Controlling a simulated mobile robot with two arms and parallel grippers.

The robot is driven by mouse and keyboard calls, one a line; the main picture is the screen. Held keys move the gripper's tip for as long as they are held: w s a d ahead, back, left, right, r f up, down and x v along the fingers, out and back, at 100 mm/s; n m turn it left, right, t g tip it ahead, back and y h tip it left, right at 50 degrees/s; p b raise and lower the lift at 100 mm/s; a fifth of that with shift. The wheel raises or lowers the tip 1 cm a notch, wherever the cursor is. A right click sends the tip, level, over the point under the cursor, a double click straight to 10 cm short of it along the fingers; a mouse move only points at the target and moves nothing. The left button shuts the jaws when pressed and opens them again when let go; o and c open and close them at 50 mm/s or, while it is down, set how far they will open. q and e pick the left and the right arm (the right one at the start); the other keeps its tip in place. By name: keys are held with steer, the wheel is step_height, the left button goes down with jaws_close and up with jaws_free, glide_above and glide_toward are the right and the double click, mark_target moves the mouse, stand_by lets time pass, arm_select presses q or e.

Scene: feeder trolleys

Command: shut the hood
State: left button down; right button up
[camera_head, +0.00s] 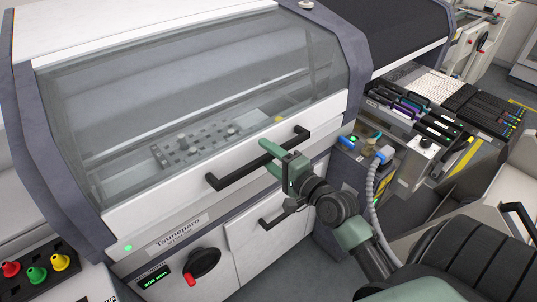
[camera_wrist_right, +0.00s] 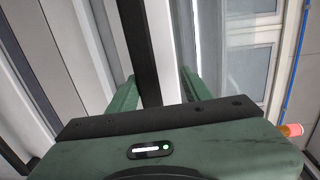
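The hood (camera_head: 200,85) is a wide cover with a clear window in a white and dark grey frame. It is low over the machine, its lower edge near the front panel; I cannot tell whether a small gap is left. Its black bar handle (camera_head: 232,178) runs along the white lower strip. My right gripper (camera_head: 267,157) is at the middle of this handle, with one green finger on each side. In the right wrist view, the black handle bar (camera_wrist_right: 143,45) passes between the fingers, which look apart with a gap beside the bar. My left gripper is not in view.
Below the hood are a drawer handle (camera_head: 272,219), a red and black rotary switch (camera_head: 203,264) and a green display. Coloured buttons (camera_head: 37,273) sit at the lower left. A feeder trolley (camera_head: 440,110) and a grey hose (camera_head: 374,195) stand to the right.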

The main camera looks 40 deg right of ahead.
steer(key=shift+s, duration=0.4)
steer(key=s+b, duration=0.2)
steer(key=s, duration=0.5)
steer(key=shift+d+r, duration=0.3)
steer(key=shift+f, duration=0.1)
